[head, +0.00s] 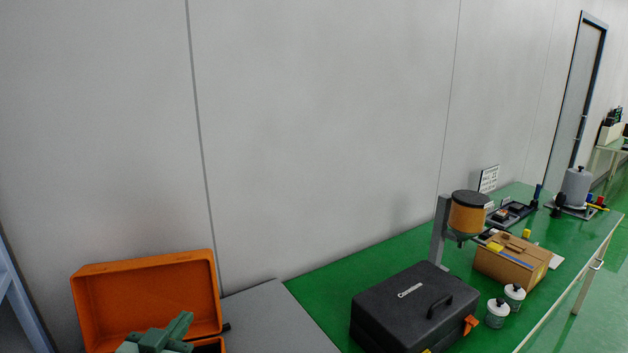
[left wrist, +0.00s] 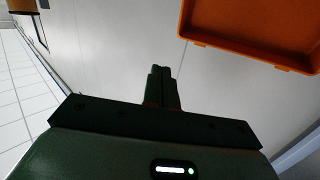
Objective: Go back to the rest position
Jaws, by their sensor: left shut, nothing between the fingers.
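My left gripper (head: 177,328) shows at the bottom left of the head view, in front of the open orange case. In the left wrist view my left gripper (left wrist: 161,70) has its fingers together, with nothing between them. The orange case (head: 146,292) stands with its lid raised against the wall side; its lower part is mostly cut off by the frame. Its lid also shows at the top right of the left wrist view (left wrist: 252,58). My right gripper is not in either view.
A black case (head: 412,306) lies shut on the green table (head: 330,272). A grey surface (head: 268,318) beside the orange case is bare. A pale wall runs behind.

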